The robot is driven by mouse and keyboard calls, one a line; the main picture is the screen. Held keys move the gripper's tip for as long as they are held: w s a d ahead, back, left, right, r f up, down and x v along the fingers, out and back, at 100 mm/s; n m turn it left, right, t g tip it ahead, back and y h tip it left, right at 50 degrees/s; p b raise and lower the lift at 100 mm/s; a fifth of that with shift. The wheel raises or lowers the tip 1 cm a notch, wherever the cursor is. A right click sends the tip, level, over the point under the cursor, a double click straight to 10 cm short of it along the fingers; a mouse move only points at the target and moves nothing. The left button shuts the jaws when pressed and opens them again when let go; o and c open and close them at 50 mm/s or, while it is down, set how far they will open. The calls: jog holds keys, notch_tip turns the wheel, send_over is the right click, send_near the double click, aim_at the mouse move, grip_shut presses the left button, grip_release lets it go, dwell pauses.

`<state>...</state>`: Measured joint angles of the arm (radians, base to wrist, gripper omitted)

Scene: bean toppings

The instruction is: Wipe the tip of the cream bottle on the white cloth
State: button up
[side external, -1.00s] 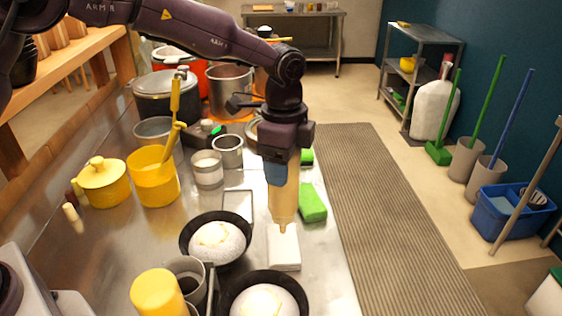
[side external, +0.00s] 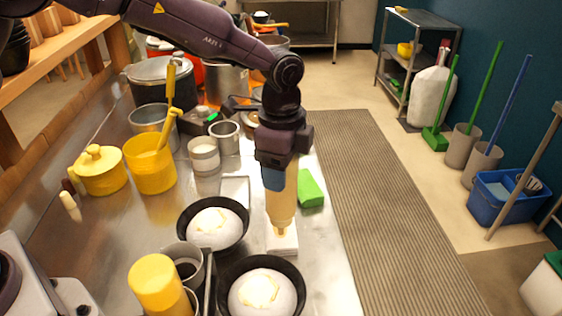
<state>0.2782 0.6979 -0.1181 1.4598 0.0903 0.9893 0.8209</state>
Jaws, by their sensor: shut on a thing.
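My gripper (side external: 276,178) is shut on the cream bottle (side external: 281,206), a pale tan squeeze bottle held tip down. The gripper's fingers are mostly hidden behind its blue part. The white cloth (side external: 284,247) lies folded on the steel table near its right edge. The bottle's tip (side external: 283,233) is over the cloth's far part and looks at or very close to its surface; I cannot tell whether they touch.
Two black bowls (side external: 183,239) (side external: 224,303) with white domed contents stand left of and in front of the cloth. A green sponge (side external: 311,188) lies behind it. A yellow-capped bottle (side external: 155,285) and a grey cup (side external: 196,272) stand front left. Yellow pots (side external: 101,172) are farther left.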

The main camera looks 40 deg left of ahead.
jog(key=shift+f, duration=0.75)
dwell(1.5)
jog(key=shift+w+a, duration=0.1)
jog(key=shift+w+a, duration=1.8)
jog(key=shift+r, duration=0.1)
jog(key=shift+r, duration=2.95)
